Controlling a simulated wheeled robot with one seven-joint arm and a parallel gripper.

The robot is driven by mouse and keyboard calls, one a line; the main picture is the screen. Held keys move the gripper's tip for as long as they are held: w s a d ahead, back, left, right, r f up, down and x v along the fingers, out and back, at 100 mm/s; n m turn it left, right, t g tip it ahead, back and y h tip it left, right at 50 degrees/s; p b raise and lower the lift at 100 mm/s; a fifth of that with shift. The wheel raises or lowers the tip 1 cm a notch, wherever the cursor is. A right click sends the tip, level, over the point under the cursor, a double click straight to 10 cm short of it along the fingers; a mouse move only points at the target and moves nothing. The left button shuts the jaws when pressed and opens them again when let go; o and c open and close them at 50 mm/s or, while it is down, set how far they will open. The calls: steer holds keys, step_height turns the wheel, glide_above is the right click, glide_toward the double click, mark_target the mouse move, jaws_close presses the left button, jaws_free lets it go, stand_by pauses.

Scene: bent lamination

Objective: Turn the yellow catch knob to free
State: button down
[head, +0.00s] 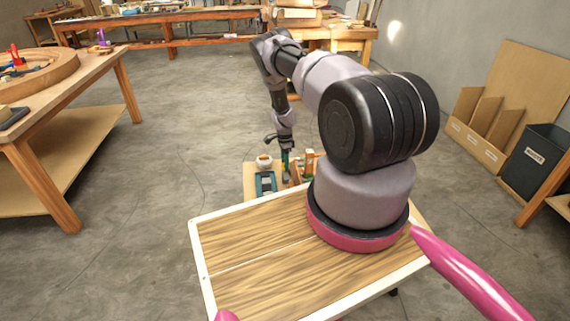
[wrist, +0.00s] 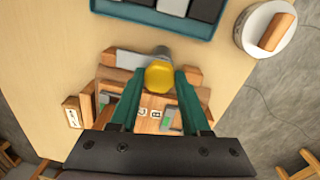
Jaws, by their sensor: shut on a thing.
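The yellow catch knob (wrist: 158,76) shows in the middle of the wrist view, in front of a grey rounded part (wrist: 160,53). My gripper (wrist: 160,78) has its two green fingers on either side of the knob and is shut on it. A wooden fixture (wrist: 120,75) with a grey slanted piece lies around and below the knob. In the head view, my gripper (head: 285,157) is small and far off, over the small work table, and the knob cannot be made out there.
A teal tray (wrist: 205,30) with dark blocks and a white round bowl (wrist: 247,36) with a wooden-handled tool stand beyond the fixture. A small labelled block (wrist: 72,112) is at its left. Bare tabletop (wrist: 60,50) shows left. In the head view, a workbench (head: 110,75) stands left.

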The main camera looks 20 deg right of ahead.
steer(key=shift+c, duration=1.8)
jaws_free()
step_height(320, 180, up, 11)
steer(key=shift+w+f, duration=0.15)
steer(key=shift+w, duration=0.05)
